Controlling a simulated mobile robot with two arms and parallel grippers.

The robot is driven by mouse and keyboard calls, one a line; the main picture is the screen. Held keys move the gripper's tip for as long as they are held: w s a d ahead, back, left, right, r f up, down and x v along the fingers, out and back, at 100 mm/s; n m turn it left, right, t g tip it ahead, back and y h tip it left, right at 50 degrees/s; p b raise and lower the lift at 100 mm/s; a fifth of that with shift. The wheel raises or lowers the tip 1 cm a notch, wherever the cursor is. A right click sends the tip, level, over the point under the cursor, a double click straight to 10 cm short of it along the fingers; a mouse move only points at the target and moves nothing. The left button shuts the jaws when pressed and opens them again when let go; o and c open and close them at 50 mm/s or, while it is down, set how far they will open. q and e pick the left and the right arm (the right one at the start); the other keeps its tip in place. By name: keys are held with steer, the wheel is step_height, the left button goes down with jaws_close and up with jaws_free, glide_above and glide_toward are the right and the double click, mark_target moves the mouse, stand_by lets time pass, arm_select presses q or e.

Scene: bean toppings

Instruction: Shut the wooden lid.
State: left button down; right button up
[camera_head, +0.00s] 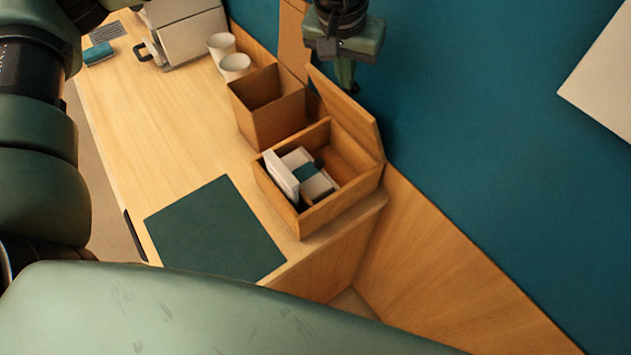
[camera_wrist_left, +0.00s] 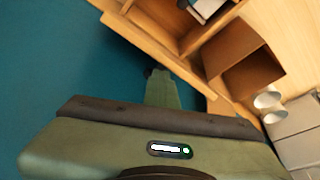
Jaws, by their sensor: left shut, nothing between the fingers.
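The wooden lid (camera_head: 345,112) stands open and tilted up at the back of the wooden box (camera_head: 332,212), near the teal wall. The box holds white and dark teal items (camera_head: 308,180), and its inside is open to view. My left gripper (camera_head: 352,86) is shut and empty. In the head view it shows above the lid's top edge, on the wall side. In the left wrist view the shut fingers (camera_wrist_left: 160,88) point toward the lid's edge, seen against the teal wall. I cannot tell whether they touch the lid. My right gripper is not in view.
An open brown bin (camera_head: 268,125) stands beside the box, with two white cups (camera_head: 235,65) and a white machine (camera_head: 188,35) beyond. A dark green mat (camera_head: 215,230) lies in front. The teal wall (camera_head: 470,130) is close behind the lid. The counter's left part is mostly clear.

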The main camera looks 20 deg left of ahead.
arm_select(q)
steer(key=s+a+f+b, duration=0.4)
steer(key=s, duration=0.2)
steer(key=shift+s, duration=0.3)
stand_by(0.8)
step_height(320, 180, up, 10)
steer(key=p, duration=0.5)
steer(key=shift+w, duration=0.4)
stand_by(0.6)
